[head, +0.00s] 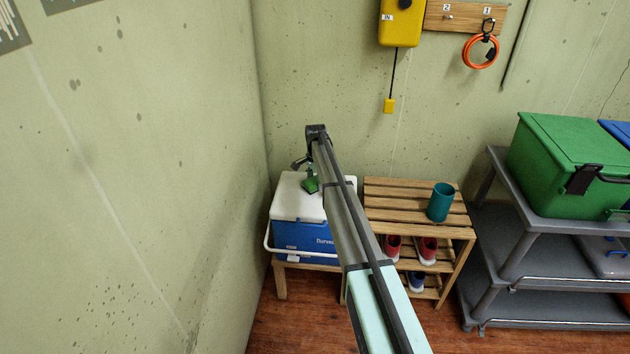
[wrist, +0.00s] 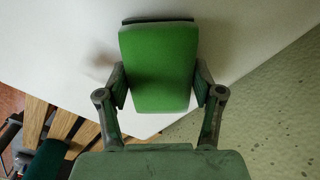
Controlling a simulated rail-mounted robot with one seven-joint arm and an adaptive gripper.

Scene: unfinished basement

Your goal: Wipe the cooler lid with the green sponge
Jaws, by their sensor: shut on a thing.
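The cooler (head: 305,237) has a blue body and a white lid (head: 287,200), and sits in the corner on a wooden bench. My gripper (head: 309,178) is over the lid, partly hidden by my arm in the head view. In the wrist view my gripper (wrist: 160,90) is shut on the green sponge (wrist: 158,62), one finger at each side. The white lid (wrist: 75,45) fills the background behind the sponge there. The sponge (head: 311,185) shows as a small green patch at the lid in the head view. I cannot tell whether it touches the lid.
A slatted wooden rack (head: 400,200) with a teal cup (head: 441,202) on top and shoes below stands right of the cooler. A grey shelf (head: 540,225) holds a green bin (head: 565,160) farther right. Walls close off the left and back.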

